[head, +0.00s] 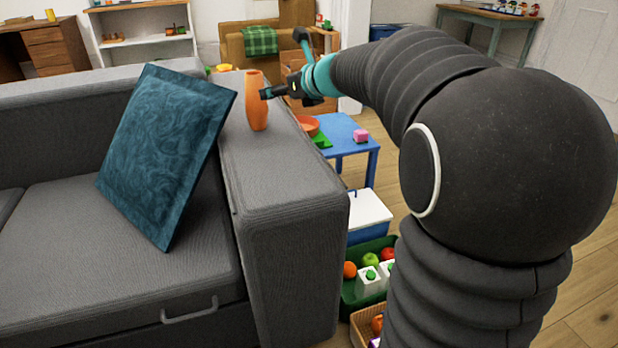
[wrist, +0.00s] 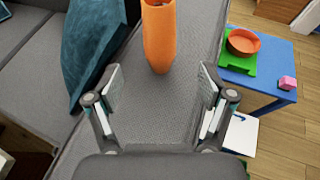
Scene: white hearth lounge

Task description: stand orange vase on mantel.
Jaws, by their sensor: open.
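The orange vase (head: 257,102) stands upright on the grey sofa's armrest (head: 262,168) in the head view. In the wrist view the vase (wrist: 159,38) is ahead of my gripper, between the lines of its two fingers, with its top cut by the frame edge. My gripper (wrist: 160,85) is open and empty, its fingers apart on either side and short of the vase. In the head view my gripper (head: 275,93) is close to the right of the vase. I cannot make out a mantel in either view.
A teal cushion (head: 165,150) leans on the sofa left of the vase. A blue table (head: 345,130) with an orange bowl (head: 307,125) and pink block (head: 361,136) stands right of the armrest. A green crate (head: 352,292) of fruit is on the floor. A white shelf (head: 150,50) stands behind.

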